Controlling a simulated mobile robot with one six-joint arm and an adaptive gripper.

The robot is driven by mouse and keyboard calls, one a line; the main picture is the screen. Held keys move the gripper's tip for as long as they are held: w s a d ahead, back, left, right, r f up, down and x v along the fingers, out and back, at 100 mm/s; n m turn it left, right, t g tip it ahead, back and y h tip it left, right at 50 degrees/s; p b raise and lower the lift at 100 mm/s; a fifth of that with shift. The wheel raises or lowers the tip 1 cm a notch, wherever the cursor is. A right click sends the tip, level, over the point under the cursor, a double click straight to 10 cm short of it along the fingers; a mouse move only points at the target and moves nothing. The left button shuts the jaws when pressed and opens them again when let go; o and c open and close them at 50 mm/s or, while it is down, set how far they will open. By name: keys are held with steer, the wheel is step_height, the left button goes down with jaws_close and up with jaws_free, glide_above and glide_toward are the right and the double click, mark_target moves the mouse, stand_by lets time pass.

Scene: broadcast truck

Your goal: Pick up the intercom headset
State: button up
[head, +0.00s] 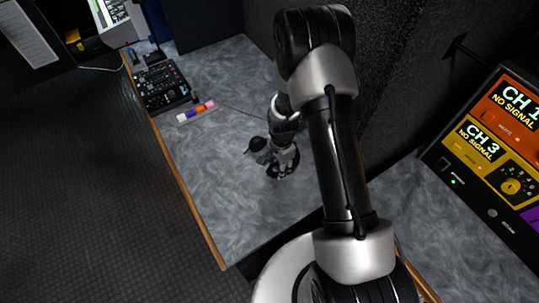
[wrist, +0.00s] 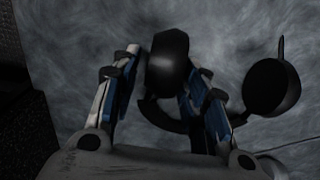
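The intercom headset is black and lies on the grey marbled worktop (head: 225,205). In the wrist view one earcup (wrist: 167,62) sits between the fingertips of my gripper (wrist: 165,62). The other earcup (wrist: 270,88), with a thin boom standing up from it, lies to the right, outside the fingers. Part of the dark band curves between the fingers, partly hidden. The fingers are apart on either side of the near earcup, close to it; firm contact does not show. In the head view my gripper (head: 284,163) covers much of the headset (head: 257,145).
A monitor (head: 490,150) stands at right. A dark wall runs behind my arm.

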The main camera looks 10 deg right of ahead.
jaws_close()
stand_by(0.5)
